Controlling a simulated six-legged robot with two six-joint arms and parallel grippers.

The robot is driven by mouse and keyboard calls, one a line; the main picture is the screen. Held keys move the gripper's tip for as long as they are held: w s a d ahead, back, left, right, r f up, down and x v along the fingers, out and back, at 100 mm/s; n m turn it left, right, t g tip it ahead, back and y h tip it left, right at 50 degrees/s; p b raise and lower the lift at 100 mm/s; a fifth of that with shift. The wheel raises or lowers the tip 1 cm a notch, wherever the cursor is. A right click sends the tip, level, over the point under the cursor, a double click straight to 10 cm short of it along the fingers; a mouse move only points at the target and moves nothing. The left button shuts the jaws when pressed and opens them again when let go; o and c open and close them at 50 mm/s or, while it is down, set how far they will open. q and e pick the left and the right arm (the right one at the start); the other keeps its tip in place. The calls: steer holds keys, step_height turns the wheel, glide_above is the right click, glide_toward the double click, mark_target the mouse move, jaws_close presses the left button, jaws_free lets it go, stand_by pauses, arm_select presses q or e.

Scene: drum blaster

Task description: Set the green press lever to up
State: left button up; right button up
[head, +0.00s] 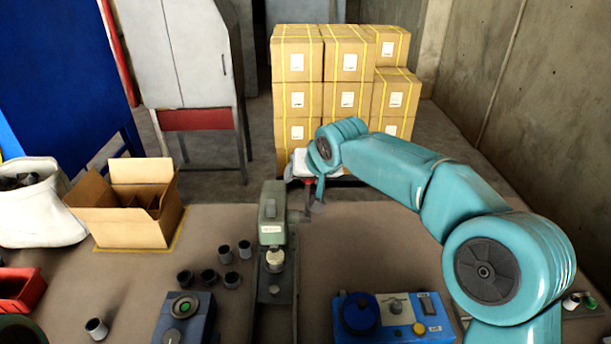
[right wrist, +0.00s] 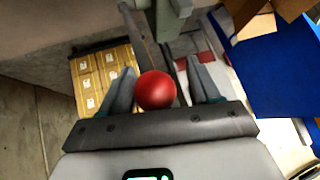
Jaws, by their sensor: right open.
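The green press (head: 271,222) stands upright on the table, near the middle of the head view. Its grey-green body also shows at the top of the right wrist view (right wrist: 172,18). The lever's red ball knob (right wrist: 156,90) lies between the two fingers of my right gripper (right wrist: 162,78), which is open. In the head view my right gripper (head: 318,188) is just right of the press head, largely hidden by my wrist. The lever's angle is hard to tell. My left gripper is not in view.
A blue box with a green button (head: 184,318) is left of the press base, and a blue control panel (head: 392,318) is right of it. Several dark cups (head: 209,277) stand left of the press. An open carton (head: 135,232) is farther left. Stacked boxes (head: 297,100) stand behind.

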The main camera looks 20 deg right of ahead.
steer(key=shift+s+d+r, duration=0.2)
steer(key=shift+s+r, duration=0.05)
steer(key=shift+s, duration=0.1)
steer(key=b+v, duration=0.2)
steer(key=v, duration=1.3)
steer(key=shift+r, duration=0.2)
steer(key=shift+s+a, duration=0.1)
steer(key=shift+s, duration=0.15)
